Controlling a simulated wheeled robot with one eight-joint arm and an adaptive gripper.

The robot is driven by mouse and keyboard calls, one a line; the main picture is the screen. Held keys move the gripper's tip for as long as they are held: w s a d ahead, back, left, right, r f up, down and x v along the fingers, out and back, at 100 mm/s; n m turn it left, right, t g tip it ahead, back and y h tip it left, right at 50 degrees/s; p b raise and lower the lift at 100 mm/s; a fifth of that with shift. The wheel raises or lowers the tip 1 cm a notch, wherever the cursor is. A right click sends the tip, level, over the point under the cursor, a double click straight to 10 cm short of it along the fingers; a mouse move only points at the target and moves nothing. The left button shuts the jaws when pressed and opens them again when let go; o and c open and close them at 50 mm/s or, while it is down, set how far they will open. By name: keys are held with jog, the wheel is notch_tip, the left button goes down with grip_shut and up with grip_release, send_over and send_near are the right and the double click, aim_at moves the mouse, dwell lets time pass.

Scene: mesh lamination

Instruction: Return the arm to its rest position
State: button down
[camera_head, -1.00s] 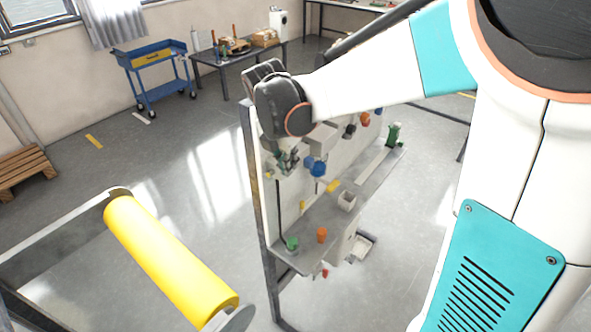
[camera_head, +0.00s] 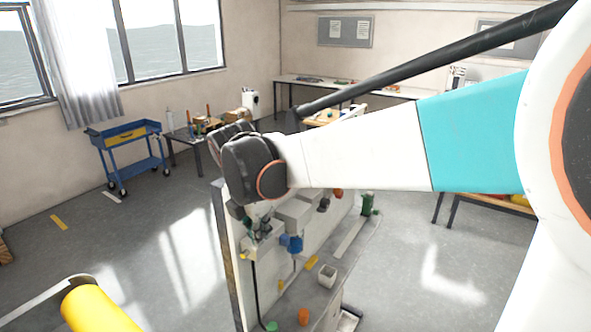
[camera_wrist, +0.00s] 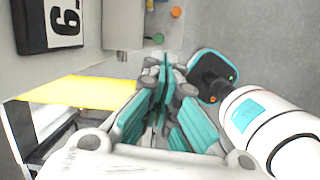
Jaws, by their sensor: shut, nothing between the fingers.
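My arm reaches across the head view from the right, white with a teal band, ending in a black wrist joint. My gripper (camera_head: 257,226) hangs under that joint, in front of the upright board of the workstation (camera_head: 226,250); it is small and partly hidden there. In the wrist view, the teal-padded fingers of my gripper (camera_wrist: 164,76) are closed together with nothing between them.
A yellow roll (camera_head: 98,310) is at lower left. A blue cart (camera_head: 127,140) and tables stand at the back.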

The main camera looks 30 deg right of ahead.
jog(key=s+f+m+t+y+b, duration=0.2)
jog(key=s+f+m+t+b, duration=0.3)
jog(key=s+f+m+b, duration=1.2)
notch_tip(320, 180, down, 4)
jog(key=m+b, duration=0.2)
jog(key=m, duration=0.3)
jog(key=shift+s+b, duration=0.2)
jog(key=shift+b, duration=0.1)
